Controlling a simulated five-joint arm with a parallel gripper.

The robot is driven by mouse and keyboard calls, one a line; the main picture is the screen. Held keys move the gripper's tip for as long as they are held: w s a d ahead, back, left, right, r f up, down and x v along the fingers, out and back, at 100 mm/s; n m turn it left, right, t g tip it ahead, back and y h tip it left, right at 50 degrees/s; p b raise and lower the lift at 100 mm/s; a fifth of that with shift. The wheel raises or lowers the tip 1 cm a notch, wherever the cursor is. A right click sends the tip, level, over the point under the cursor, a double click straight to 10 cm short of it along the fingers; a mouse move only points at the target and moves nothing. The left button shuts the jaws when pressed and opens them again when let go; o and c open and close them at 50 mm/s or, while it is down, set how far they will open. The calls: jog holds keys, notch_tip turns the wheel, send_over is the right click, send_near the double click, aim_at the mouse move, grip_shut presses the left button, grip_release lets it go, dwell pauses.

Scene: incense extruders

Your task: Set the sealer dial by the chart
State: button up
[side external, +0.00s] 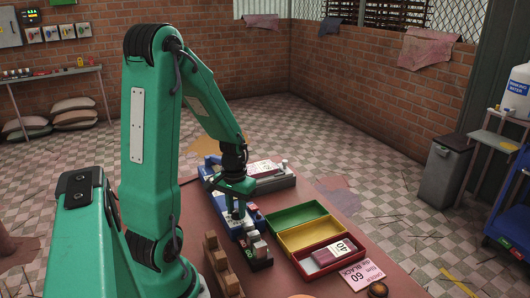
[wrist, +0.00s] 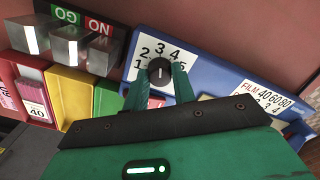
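The sealer dial is a black round knob (wrist: 159,71) with a short white mark, on a white numbered plate (wrist: 140,62) on the blue sealer (wrist: 215,50). The mark lies roughly in line with the 3. My gripper (wrist: 159,82) has a green finger on each side of the knob, with no clear gap seen. The chart (wrist: 268,101), at right in the wrist view, reads FILM 40 60 80, with a partly covered row of numbers below. In the side view my gripper (side external: 238,208) reaches down at the sealer and hides the dial.
Green (side external: 296,217), yellow (side external: 300,235) and red (side external: 312,262) trays stand beside the sealer; the red one holds a pack marked 40 (side external: 334,252). Blocks by GO and NO labels (wrist: 82,18) are close to the dial. A brown wooden rack (side external: 222,268) stands nearer the camera.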

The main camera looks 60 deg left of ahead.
aim_at(236, 210)
jog(key=o, duration=0.4)
jog(key=shift+r, duration=0.1)
jog(key=shift+r, duration=3.85)
jog(key=shift+d, duration=0.1)
jog(key=d+r+m+t, duration=0.2)
jog(key=d+r, duration=0.3)
jog(key=d, duration=0.4)
jog(key=d+r+m+t, duration=0.3)
jog(key=d+r+m, duration=0.2)
jog(key=d, duration=0.5)
jog(key=shift+s+r+t, duration=0.25)
jog(key=shift+r+t, duration=0.05)
jog(key=shift+r, duration=0.4)
